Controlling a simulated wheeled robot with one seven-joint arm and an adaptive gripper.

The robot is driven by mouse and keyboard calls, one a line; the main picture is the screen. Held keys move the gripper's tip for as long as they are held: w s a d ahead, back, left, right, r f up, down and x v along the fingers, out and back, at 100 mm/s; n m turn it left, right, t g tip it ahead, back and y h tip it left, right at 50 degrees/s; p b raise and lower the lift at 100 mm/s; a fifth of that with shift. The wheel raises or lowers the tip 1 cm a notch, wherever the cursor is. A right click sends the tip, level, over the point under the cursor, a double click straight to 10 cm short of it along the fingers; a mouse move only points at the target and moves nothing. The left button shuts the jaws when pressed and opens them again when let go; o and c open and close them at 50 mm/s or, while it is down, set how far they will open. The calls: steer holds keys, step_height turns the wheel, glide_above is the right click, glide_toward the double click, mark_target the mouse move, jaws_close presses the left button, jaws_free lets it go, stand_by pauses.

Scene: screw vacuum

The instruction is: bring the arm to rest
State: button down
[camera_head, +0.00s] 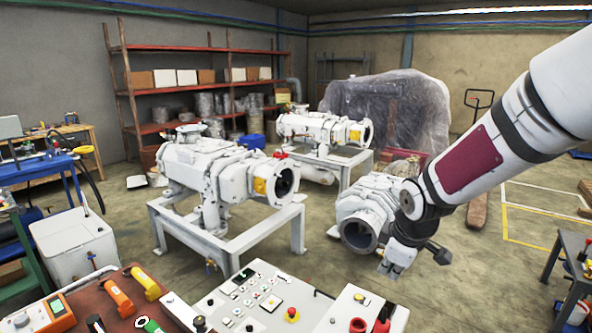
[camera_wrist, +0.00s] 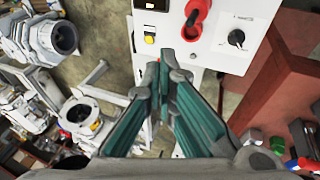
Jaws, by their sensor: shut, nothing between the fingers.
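My arm reaches in from the upper right in the camera_head view. My gripper (camera_head: 392,268) hangs from its end, pointing down in mid-picture, in front of a white pump on the right. In the wrist view my gripper (camera_wrist: 163,74) shows two green-padded fingers whose tips come together. They are shut with nothing between them. The grey-white control panel (camera_head: 245,305) is at the bottom of the camera_head view, apart from the gripper. In the wrist view the panel face (camera_wrist: 218,57) lies beyond the fingertips, with a red handle (camera_wrist: 197,20) and a black knob (camera_wrist: 236,37).
A white screw pump (camera_head: 205,165) stands on a frame at centre left, another (camera_head: 320,130) behind it. The right-hand pump (camera_head: 360,215) is close behind my gripper. A brown bench with tools (camera_head: 105,310) is at lower left. Open floor (camera_head: 480,270) lies to the right.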

steer(key=s+r+m, duration=0.5)
steer(key=s+r, duration=0.2)
steer(key=s, duration=0.7)
steer(key=s+a+r+m, duration=0.1)
steer(key=s+r+m, duration=0.5)
steer(key=s, duration=0.7)
steer(key=shift+s+a+r, duration=0.15)
steer(key=shift+s+r, duration=0.2)
steer(key=shift+r, duration=0.05)
steer(key=shift+w+f, duration=0.1)
